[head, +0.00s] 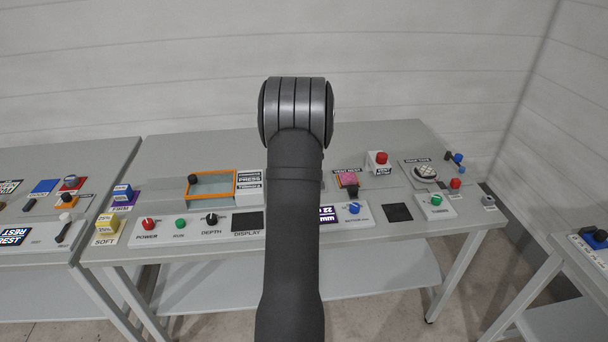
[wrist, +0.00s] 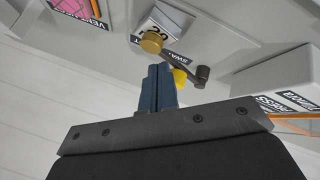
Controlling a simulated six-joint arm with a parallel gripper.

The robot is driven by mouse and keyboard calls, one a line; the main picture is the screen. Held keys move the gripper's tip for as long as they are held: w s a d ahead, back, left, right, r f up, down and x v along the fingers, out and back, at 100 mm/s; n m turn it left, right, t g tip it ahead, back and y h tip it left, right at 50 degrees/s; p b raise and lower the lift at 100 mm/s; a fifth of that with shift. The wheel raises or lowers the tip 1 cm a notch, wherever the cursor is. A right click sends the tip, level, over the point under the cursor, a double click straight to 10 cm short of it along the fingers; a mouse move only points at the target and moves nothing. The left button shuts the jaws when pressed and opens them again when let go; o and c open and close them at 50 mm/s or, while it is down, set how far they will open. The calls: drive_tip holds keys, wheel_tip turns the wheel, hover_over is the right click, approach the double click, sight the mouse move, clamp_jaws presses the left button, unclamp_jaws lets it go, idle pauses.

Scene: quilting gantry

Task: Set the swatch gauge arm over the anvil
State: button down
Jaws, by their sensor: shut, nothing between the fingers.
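In the wrist view, a short dark grey arm runs from a dark round pivot (wrist: 202,72) to a brass-coloured round end (wrist: 151,42); it looks like the swatch gauge arm (wrist: 183,60). A label (wrist: 176,60) partly reading "SWA" lies beside it. A yellow piece (wrist: 180,78) shows partly behind my fingers; I cannot tell whether it is the anvil. My gripper (wrist: 158,70) has blue fingers shut with nothing between them, their tips appearing just below the brass end, apart from it in the picture. In the head view, my arm hides the gauge and my gripper.
In the wrist view, a white block (wrist: 172,17) marked "20" stands by the brass end, and a grey housing (wrist: 280,75) is at right. In the head view, an orange-framed tray (head: 211,199) is left of my arm, and a red button (head: 381,158) is right.

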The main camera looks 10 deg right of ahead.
drive_tip(key=shift+d+v, duration=0.15)
drive_tip(key=shift+v, duration=1.2)
drive_tip(key=shift+d+v, duration=0.15)
drive_tip(key=shift+v, duration=1.2)
drive_tip(key=shift+f, duration=0.2)
drive_tip(key=x, duration=0.2)
drive_tip(key=a+x, duration=0.1)
drive_tip(key=x, duration=0.2)
drive_tip(key=shift+f, duration=0.2)
drive_tip(key=shift+m+h, duration=0.3)
drive_tip(key=shift+m, duration=0.2)
drive_tip(key=shift+s+a+f, duration=0.1)
drive_tip(key=shift+a+f, duration=0.5)
drive_tip(key=shift+a, duration=0.25)
drive_tip(key=shift+w+a+f, duration=0.1)
drive_tip(key=shift+a+f, duration=0.5)
drive_tip(key=shift+a, duration=0.25)
drive_tip(key=shift+s+a+f, duration=0.1)
drive_tip(key=shift+a+f, duration=0.5)
drive_tip(key=shift+a, duration=0.3)
drive_tip(key=shift+s+a+m+h, duration=0.2)
drive_tip(key=shift+a+m+h, duration=0.3)
drive_tip(key=shift+a+m, duration=0.25)
drive_tip(key=shift+d, duration=0.15)
